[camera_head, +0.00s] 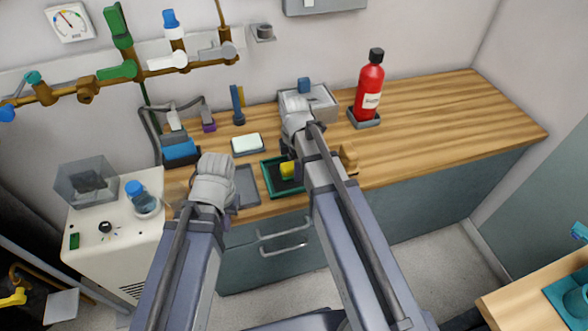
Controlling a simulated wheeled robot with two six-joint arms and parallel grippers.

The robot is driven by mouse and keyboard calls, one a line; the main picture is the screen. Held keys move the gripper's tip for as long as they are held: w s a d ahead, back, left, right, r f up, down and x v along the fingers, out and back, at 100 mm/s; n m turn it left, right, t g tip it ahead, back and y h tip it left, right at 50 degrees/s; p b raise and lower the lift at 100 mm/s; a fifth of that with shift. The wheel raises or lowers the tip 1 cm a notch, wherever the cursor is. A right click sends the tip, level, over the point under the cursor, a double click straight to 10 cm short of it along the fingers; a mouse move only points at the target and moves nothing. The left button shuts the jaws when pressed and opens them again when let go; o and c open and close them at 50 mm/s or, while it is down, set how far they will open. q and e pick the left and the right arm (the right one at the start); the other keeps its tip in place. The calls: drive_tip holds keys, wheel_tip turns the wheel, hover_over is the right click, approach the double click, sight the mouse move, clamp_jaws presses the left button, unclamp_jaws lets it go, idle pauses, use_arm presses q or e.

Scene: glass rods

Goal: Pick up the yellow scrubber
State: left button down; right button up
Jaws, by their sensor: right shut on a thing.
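The yellow scrubber (288,170) shows as a small yellow piece at the green-rimmed tray (270,184) on the wooden counter. My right gripper (287,156) points down and is shut on the scrubber; my own arm covers part of both. I cannot tell whether the scrubber touches the tray. My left gripper (232,206) is mostly hidden behind its wrist, near the grey tray at the counter's front edge. Its jaws cannot be made out.
A grey tray (246,186) lies left of the green-rimmed one. A white block in a dish (247,144) is behind them. A red bottle (369,88) stands at the back. The wooden counter (450,118) is clear on the right. Pipes with valves run along the wall.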

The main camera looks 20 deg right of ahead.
drive_tip(key=c, duration=0.4)
drive_tip(key=shift+c, duration=0.2)
wheel_tip(320, 180, up, 10)
drive_tip(key=p, duration=1)
drive_tip(key=shift+r, duration=0.1)
drive_tip(key=o, duration=0.8)
drive_tip(key=c, duration=0.6)
